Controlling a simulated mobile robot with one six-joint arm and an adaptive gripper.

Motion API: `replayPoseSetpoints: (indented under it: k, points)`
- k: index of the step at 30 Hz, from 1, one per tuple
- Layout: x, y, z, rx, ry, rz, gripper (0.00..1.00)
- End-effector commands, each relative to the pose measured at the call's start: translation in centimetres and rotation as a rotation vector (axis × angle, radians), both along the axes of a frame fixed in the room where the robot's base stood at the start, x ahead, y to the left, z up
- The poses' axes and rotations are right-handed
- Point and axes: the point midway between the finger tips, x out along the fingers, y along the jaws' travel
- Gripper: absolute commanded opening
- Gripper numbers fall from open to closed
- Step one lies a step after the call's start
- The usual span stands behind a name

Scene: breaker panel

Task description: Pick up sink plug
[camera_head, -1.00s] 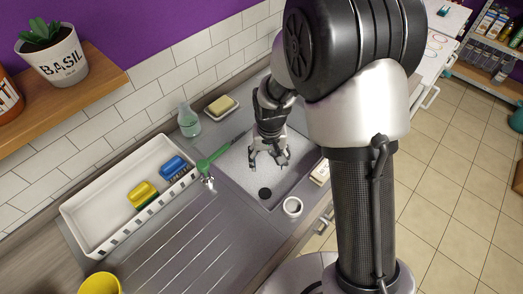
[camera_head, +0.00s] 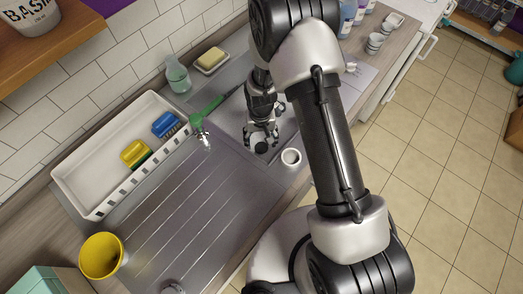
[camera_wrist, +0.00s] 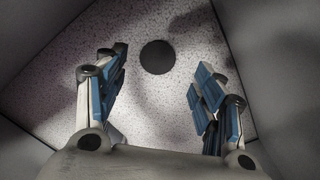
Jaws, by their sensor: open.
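The sink plug (camera_wrist: 158,57) is a dark round disc lying on the speckled floor of the sink. In the wrist view it sits just beyond and between my fingertips, apart from both. In the head view the plug (camera_head: 261,147) shows as a dark spot among my fingers. My gripper (camera_wrist: 157,90) is open and empty, with its blue-padded fingers spread to the left and right. In the head view my gripper (camera_head: 262,139) reaches down into the sink (camera_head: 235,115). The gap between fingertips and sink floor is hard to judge.
Sink walls rise close around my gripper. A white tray (camera_head: 85,175) with sponges, a soap bottle (camera_head: 178,76) and a yellow cup (camera_head: 101,256) stand further left.

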Motion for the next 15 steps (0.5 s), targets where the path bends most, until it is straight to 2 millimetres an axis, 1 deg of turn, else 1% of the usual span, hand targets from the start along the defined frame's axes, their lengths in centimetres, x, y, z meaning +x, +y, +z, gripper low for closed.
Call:
replayPoseSetpoints:
  k: [5,12,15]
  points:
    - [0.1,-0.1,-1.0,0.000,0.000,0.000,0.63]
    - [0.2,-0.3,-4.7,0.000,0.002,0.000,0.63]
    - [0.2,-0.3,-5.4,0.001,0.000,0.000,0.63]
